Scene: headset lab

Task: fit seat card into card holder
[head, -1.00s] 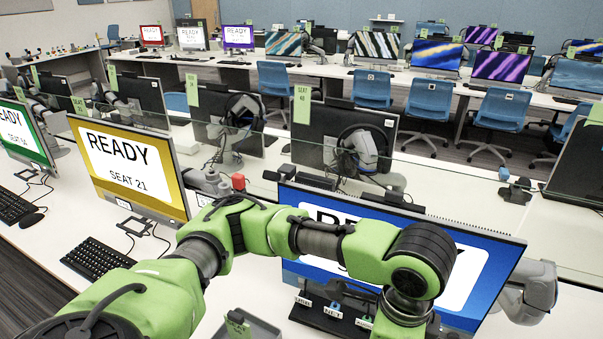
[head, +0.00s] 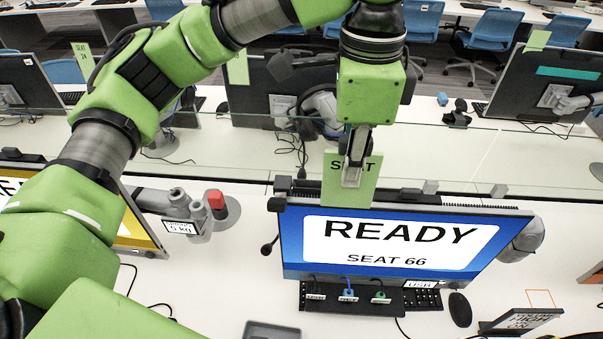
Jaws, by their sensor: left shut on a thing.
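The green seat card (head: 333,190) is upright in my left gripper (head: 353,172), which is shut on its upper part. The gripper hides part of the lettering; "SEAT" partly shows. My right gripper is not in view.
A glass divider (head: 480,125) runs behind the monitor. A grey tray (head: 271,331) is at the bottom edge.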

